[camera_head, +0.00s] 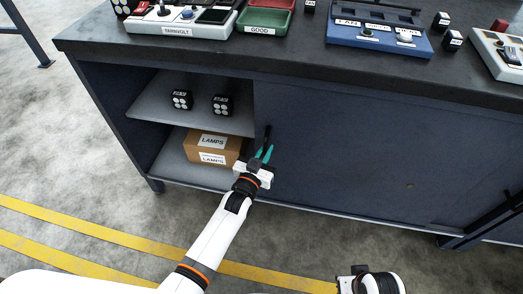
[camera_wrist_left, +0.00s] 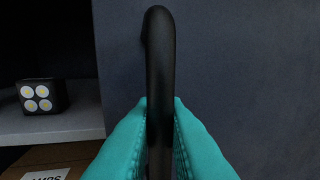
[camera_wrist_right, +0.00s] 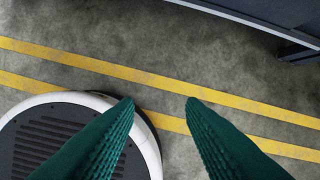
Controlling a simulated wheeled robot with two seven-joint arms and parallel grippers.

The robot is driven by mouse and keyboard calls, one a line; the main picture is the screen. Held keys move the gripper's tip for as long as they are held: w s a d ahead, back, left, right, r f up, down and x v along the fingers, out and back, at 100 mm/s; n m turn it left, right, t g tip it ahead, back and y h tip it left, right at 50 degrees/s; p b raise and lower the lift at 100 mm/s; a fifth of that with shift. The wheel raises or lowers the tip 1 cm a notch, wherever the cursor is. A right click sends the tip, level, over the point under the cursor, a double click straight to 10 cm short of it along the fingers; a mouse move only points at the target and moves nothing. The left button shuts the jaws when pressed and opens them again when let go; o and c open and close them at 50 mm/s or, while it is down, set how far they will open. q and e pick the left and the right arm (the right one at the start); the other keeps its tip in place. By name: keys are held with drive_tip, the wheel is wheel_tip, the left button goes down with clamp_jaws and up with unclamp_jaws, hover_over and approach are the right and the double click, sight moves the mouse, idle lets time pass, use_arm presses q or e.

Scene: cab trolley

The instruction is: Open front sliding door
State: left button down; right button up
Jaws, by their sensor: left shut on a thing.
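The dark blue-grey front sliding door (camera_head: 340,150) covers the middle of the cabinet under the bench. To its left the cabinet stands open and shows two shelves. The black bar handle (camera_wrist_left: 160,60) is near the door's left edge; its upper end also shows in the head view (camera_head: 267,133). My left gripper (camera_head: 266,153) is at the handle, and in the left wrist view its teal fingers (camera_wrist_left: 160,135) are shut on it from both sides. My right gripper (camera_wrist_right: 160,102) is open and empty above the floor, away from the door.
Two black lamp blocks (camera_head: 181,99) (camera_head: 222,105) stand on the upper shelf. A cardboard box (camera_head: 212,147) labelled LAMPS is on the lower shelf, close to my left gripper. The benchtop (camera_head: 290,48) holds trays and devices. The floor in front is clear, with yellow lines (camera_head: 75,231).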

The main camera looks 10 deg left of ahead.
use_arm(q)
drive_tip(key=c, duration=1.5)
unclamp_jaws()
